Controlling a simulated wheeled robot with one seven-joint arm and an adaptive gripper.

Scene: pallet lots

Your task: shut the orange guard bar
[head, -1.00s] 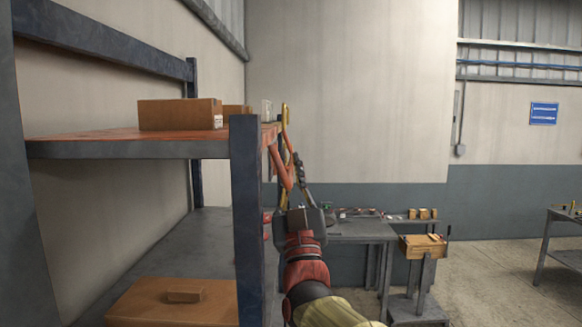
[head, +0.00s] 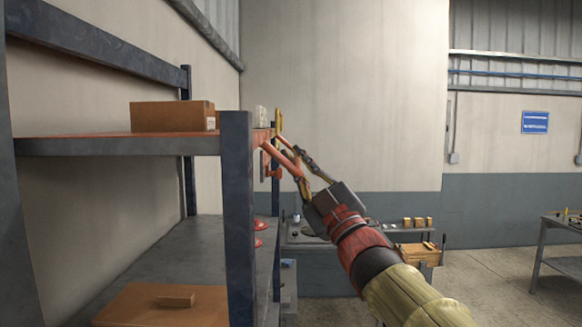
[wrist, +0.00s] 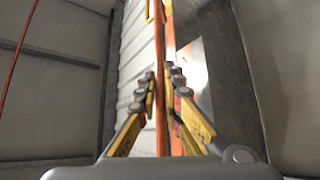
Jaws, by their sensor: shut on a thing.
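The orange guard bar (head: 286,161) juts out from the front end of the shelf rack, sloping down to the right in the head view. It also shows in the wrist view (wrist: 160,50) as a long orange strip running up between my fingers. My gripper (head: 299,165) is shut on the bar, coming from the lower right. In the wrist view my gripper (wrist: 162,85) has a finger on each side of the bar. The fingers partly hide the bar's held section.
A dark blue rack post (head: 237,215) stands left of my gripper. A cardboard box (head: 172,116) sits on the upper shelf, and a larger box (head: 160,308) below. A grey workbench (head: 305,240) stands behind my arm. Open floor lies to the right.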

